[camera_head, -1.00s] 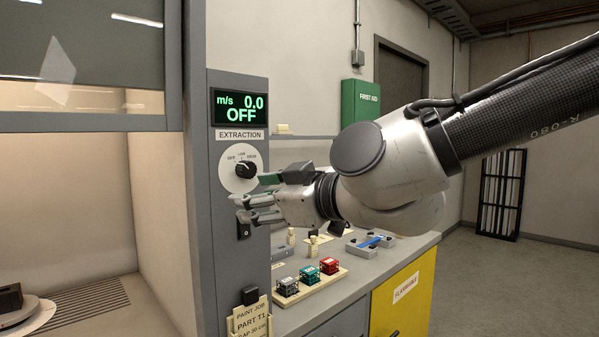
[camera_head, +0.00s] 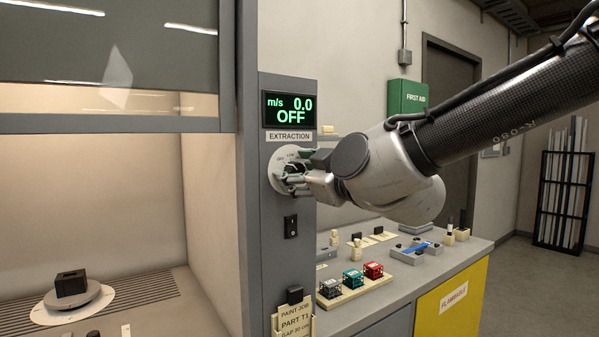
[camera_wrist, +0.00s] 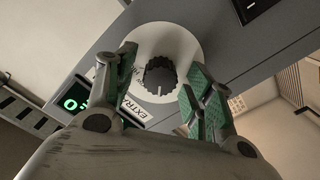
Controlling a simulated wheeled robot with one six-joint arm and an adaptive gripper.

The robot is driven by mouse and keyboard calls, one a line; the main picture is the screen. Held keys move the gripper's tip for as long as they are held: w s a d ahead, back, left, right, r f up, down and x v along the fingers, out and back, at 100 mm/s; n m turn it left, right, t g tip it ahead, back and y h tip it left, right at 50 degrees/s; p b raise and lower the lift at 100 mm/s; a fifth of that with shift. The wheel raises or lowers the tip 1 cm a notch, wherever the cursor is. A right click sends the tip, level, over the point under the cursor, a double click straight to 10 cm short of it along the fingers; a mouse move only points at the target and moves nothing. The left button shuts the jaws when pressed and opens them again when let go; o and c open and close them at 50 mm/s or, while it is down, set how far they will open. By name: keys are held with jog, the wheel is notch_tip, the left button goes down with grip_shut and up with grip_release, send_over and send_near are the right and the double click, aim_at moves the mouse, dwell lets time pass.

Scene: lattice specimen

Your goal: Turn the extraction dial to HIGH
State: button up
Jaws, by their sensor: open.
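The extraction dial is a black ribbed knob on a round white plate (camera_head: 277,172) on the grey control column. In the wrist view the knob (camera_wrist: 160,76) sits between my open fingers, with a gap on each side; its white pointer mark faces the bottom of that view. My gripper (camera_head: 292,172) is open in front of the dial and hides most of the knob in the head view. In the wrist view my gripper (camera_wrist: 160,88) has green-padded fingers. The display (camera_head: 290,110) above reads 0.0 m/s and OFF.
A black rocker switch (camera_head: 291,227) is below the dial. A card holder (camera_head: 294,318) is lower on the column. The bench to the right holds a tray with several small coloured blocks (camera_head: 352,279). The fume hood opening is at left, with a black block (camera_head: 71,284) on a round stand.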

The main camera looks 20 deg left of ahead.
jog(key=c, duration=1)
jog(key=shift+m, duration=0.3)
jog(key=m, duration=0.3)
jog(key=shift+m, duration=0.4)
jog(key=m, duration=0.4)
jog(key=shift+m, duration=0.3)
jog(key=m, duration=0.8)
jog(key=shift+m, duration=0.6)
